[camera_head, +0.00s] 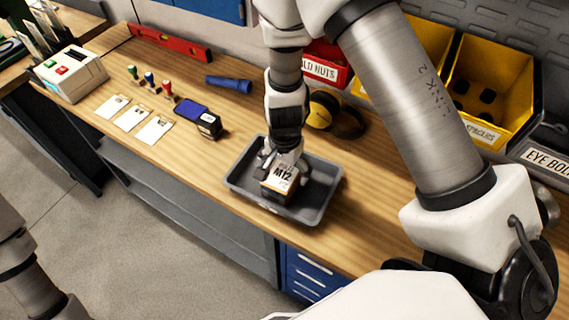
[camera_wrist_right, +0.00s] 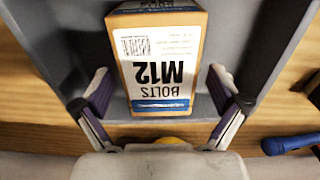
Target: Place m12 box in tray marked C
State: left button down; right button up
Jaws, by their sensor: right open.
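The M12 box (camera_head: 279,185), a small brown carton with a white label reading BOLTS M12, sits inside a grey tray (camera_head: 318,206) on the bench. In the right wrist view the box (camera_wrist_right: 160,60) lies label up on the tray floor (camera_wrist_right: 262,35). My right gripper (camera_head: 284,168) is over the tray at the box. In the wrist view its open fingers (camera_wrist_right: 161,98) stand on either side of the box with gaps at both sides. No letter shows on the visible faces of the tray. My left gripper is out of view; only part of that arm shows at lower left.
Yellow headphones (camera_head: 322,110) lie behind the tray. Yellow bins (camera_head: 490,85) stand at the back right. Bare bench lies left of the tray.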

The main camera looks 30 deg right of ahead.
aim_at(285, 170)
notch_tip(285, 170, up, 12)
jog(key=b, duration=0.1)
dwell(0.4)
